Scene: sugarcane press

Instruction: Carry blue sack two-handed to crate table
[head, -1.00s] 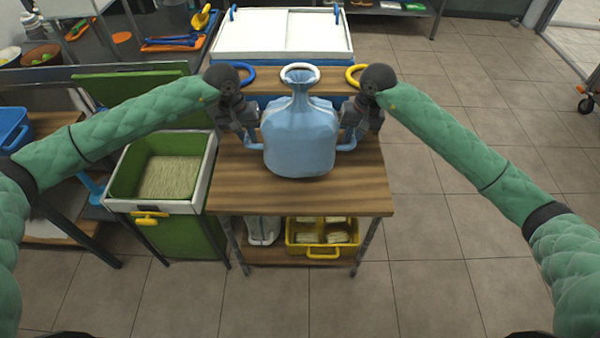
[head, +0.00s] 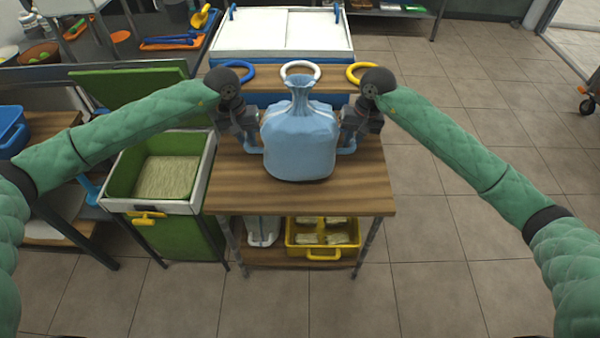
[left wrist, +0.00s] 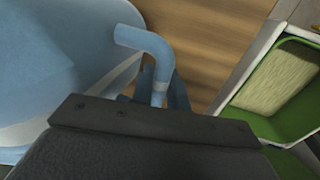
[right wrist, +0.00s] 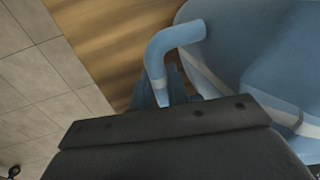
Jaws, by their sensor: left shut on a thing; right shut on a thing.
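The light blue sack (head: 299,145) is upright over the wooden-topped table (head: 300,197), its gathered neck pointing up. I cannot tell whether its base touches the wood. My left gripper (head: 250,146) is shut on the sack's left side handle; that blue bent handle (left wrist: 150,52) also shows in the left wrist view. My right gripper (head: 348,147) is shut on the right side handle, which shows in the right wrist view (right wrist: 165,52). The fingertips are mostly hidden by the gripper bodies. No crate on the tabletop is visible.
Blue, white and yellow rings (head: 362,73) stand along the table's back edge. A green bin (head: 118,181) of pale strands adjoins the left side. A yellow crate (head: 291,238) sits on the lower shelf. A white-lidded blue box (head: 280,35) is behind. Floor at right is clear.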

